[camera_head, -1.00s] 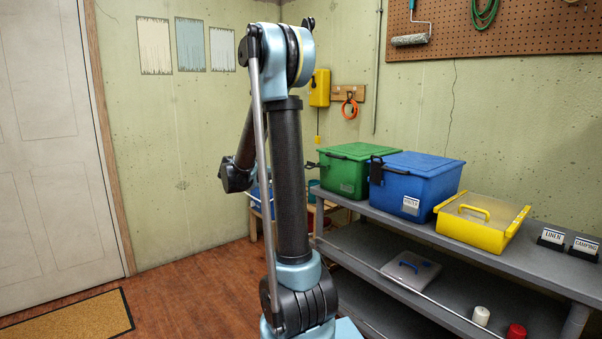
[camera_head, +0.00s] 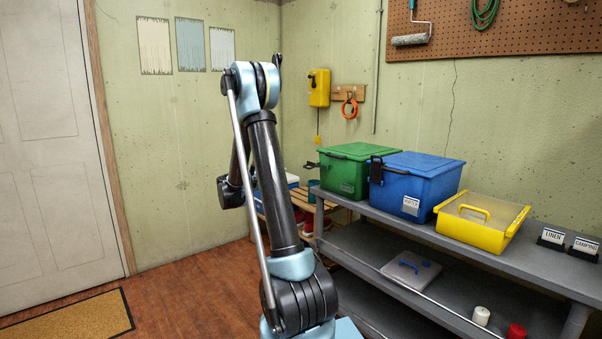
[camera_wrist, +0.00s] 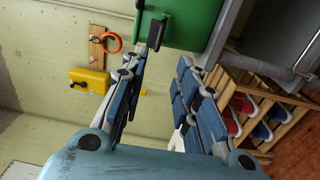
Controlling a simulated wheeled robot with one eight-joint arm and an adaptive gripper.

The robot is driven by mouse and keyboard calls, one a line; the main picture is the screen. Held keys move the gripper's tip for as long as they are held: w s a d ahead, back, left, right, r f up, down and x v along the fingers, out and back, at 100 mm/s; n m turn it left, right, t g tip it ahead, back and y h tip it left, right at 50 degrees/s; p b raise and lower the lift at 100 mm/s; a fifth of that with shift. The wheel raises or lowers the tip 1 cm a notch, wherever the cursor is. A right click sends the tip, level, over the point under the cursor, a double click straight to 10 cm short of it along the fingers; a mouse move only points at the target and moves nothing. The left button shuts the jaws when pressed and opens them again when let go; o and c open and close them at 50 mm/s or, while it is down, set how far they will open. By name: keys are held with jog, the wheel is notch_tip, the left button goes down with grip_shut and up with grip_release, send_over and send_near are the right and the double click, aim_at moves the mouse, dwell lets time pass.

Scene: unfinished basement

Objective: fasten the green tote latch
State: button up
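The green tote (camera_head: 345,172) stands on the grey shelf's top at its left end, lid on. Its black latch (camera_head: 311,164) sticks out from the tote's left side in the head view. In the wrist view the green tote (camera_wrist: 192,22) fills the top, with the black latch (camera_wrist: 155,35) at its edge. My gripper (camera_wrist: 160,68) is open and empty, its blue-padded fingers wide apart. Its fingertips point toward the tote and latch; I see no clear contact. In the head view my gripper cannot be made out behind my arm.
A blue tote (camera_head: 418,182) stands right beside the green one, then a yellow bin (camera_head: 480,225). A wooden shoe rack (camera_wrist: 255,95) stands below, left of the grey shelf (camera_head: 460,239). A yellow wall box (camera_head: 319,88) and orange loop (camera_head: 349,108) hang behind.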

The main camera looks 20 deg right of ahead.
jog(key=x, duration=1.3)
jog(key=shift+d, duration=0.3)
jog(key=shift+w+f, duration=0.1)
grip_shut()
jog(key=shift+a, duration=0.1)
